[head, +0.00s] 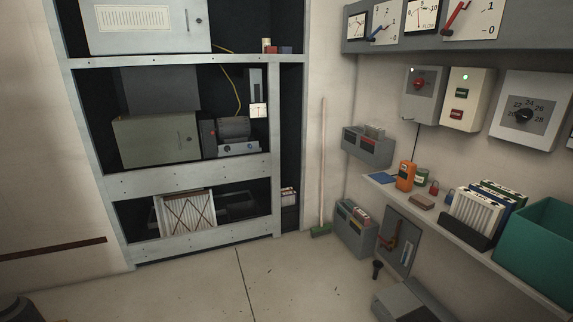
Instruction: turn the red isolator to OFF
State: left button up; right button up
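The red isolator (418,84) looks like a small red rotary knob on the front of a grey wall box (421,106). It is on the right wall, under the meter panel. A small light shows above the knob. The knob's position and its markings are too small to read. Neither of my grippers shows in the head view, and nothing is seen touching the knob.
Below, a shelf (424,212) holds an orange handheld device (405,175), binders and a green bin (543,243). The middle floor (262,282) is clear.

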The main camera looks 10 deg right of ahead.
aim_at(418, 84)
jog(key=i+z, duration=0.4)
jog(key=i+j+z, duration=0.15)
jog(key=i+z, duration=0.3)
jog(key=i+j+z, duration=0.2)
jog(key=z, duration=0.2)
jog(key=i+j+z, duration=0.4)
